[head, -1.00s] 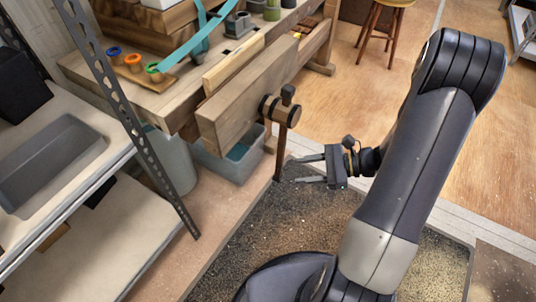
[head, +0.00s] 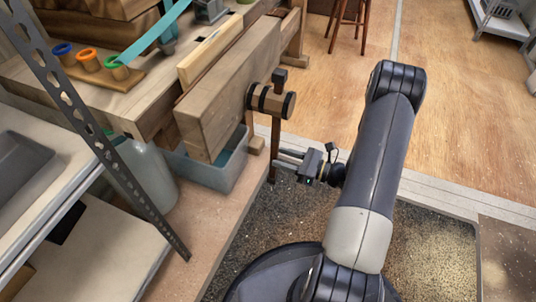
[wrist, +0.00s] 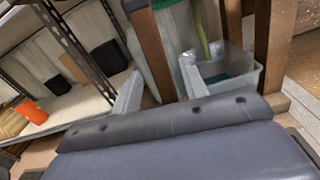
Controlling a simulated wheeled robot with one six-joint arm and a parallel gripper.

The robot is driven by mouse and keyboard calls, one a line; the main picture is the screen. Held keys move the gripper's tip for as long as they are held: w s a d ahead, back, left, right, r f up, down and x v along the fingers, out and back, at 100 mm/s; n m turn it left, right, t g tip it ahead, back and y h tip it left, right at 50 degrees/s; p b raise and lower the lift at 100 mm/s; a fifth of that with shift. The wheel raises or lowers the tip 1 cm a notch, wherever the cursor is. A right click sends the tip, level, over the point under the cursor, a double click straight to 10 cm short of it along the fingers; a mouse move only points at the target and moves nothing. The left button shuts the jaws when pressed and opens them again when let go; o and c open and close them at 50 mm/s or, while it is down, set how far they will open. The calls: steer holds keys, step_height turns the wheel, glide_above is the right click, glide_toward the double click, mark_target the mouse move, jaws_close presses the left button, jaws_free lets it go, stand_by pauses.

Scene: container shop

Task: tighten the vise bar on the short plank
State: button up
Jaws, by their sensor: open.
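The vise on the front of the wooden bench has a round wooden hub with dark rings (head: 270,100). Its brown vise bar (head: 275,135) hangs nearly upright through the hub, with a dark knob on top. The short plank (head: 212,50) is pale and stands between the bench and the thick wooden front jaw (head: 225,100). My gripper (head: 280,159) is open, its fingertips at the lower part of the bar. In the wrist view, a brown upright that looks like the bar (wrist: 150,45) shows between the two fingers (wrist: 160,86); contact cannot be told.
A clear bin (head: 210,172) and a pale container (head: 148,175) stand under the bench. A metal shelf with a perforated post (head: 95,135) is at the left. Coloured rings on a wooden board (head: 95,70) lie on the bench. The floor at the right is open.

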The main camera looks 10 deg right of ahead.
steer(key=shift+b+x, duration=0.5)
steer(key=shift+x, duration=2.2)
jaws_close()
